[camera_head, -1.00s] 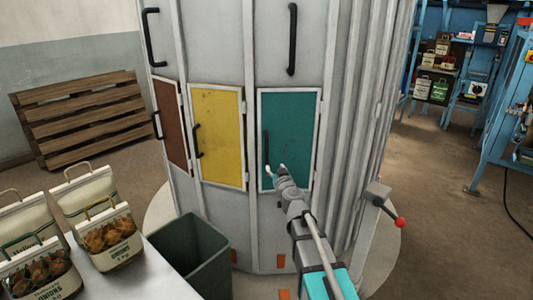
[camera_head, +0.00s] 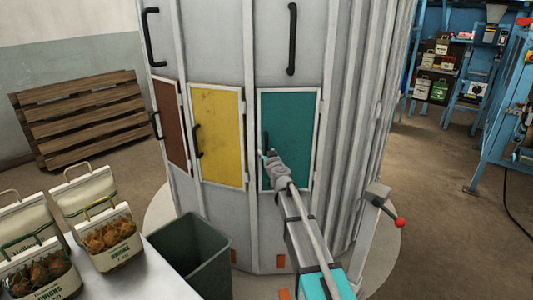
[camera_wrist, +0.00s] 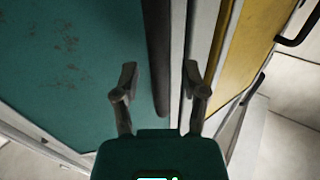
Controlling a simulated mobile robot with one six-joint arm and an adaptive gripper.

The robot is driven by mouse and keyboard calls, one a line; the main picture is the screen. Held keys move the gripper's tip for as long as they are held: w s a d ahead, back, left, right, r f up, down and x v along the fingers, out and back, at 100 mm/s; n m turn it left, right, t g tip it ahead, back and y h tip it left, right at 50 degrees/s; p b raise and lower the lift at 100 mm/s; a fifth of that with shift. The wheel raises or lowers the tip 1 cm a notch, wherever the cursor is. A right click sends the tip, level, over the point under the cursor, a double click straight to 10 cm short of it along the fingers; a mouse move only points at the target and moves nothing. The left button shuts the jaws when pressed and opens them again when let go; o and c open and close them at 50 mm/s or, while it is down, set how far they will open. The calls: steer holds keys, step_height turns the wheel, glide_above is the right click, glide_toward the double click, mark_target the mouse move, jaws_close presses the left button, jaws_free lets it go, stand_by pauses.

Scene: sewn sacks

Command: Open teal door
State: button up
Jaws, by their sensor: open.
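The teal door (camera_head: 299,122) is a panel in a white frame on the grey cylindrical housing, and it looks closed. Its black vertical handle (camera_head: 266,146) is on the door's left side, partly hidden behind my gripper in the head view. My gripper (camera_head: 264,153) is at the lower part of the handle. In the wrist view the teal door (camera_wrist: 60,60) fills the left, and the dark handle (camera_wrist: 158,60) runs between the two fingers. My gripper (camera_wrist: 160,80) is open there, its fingers on either side of the handle; I cannot tell whether they touch it.
A yellow door (camera_head: 216,125) and a brown door (camera_head: 171,130) sit left of the teal one. A dark green bin (camera_head: 190,255) stands below, beside a table (camera_head: 150,275) with onion sacks (camera_head: 108,238). A lever with a red knob (camera_head: 400,222) stands at right.

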steer(key=shift+w, duration=0.25)
jaws_close()
stand_by(0.3)
